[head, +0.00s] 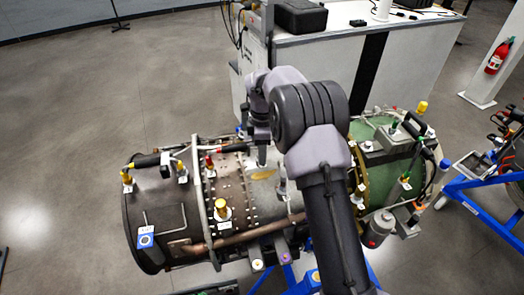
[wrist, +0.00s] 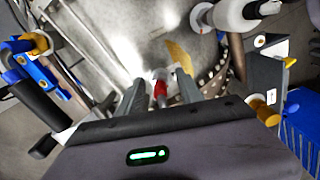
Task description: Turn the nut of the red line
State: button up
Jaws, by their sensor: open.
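A red fitting (wrist: 160,89) with a pale end shows between the fingers of my gripper (wrist: 160,92) in the wrist view. The fingers are apart, one on each side of it, and I see no clear contact. Its lower part is hidden behind the gripper body. In the head view a small red fitting (head: 209,161) stands on top of the dark turbine casing (head: 165,215), left of my arm. I cannot tell whether it is the same one. My arm hides part of the casing's middle.
Several gold fittings, such as one on the casing (head: 222,209), stand around. A gold patch (wrist: 181,56) lies just beyond the fingers. A black handle (wrist: 40,103) is at left in the wrist view. A white workbench (head: 315,70) stands behind the turbine. Floor at left is clear.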

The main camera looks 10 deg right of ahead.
grip_shut()
jog(key=shift+m, duration=0.8)
grip_release()
jog(key=shift+r, duration=0.1)
notch_tip(320, 180, up, 17)
jog(key=p, duration=0.2)
jog(key=shift+r, duration=0.15)
jog(key=shift+o, duration=0.4)
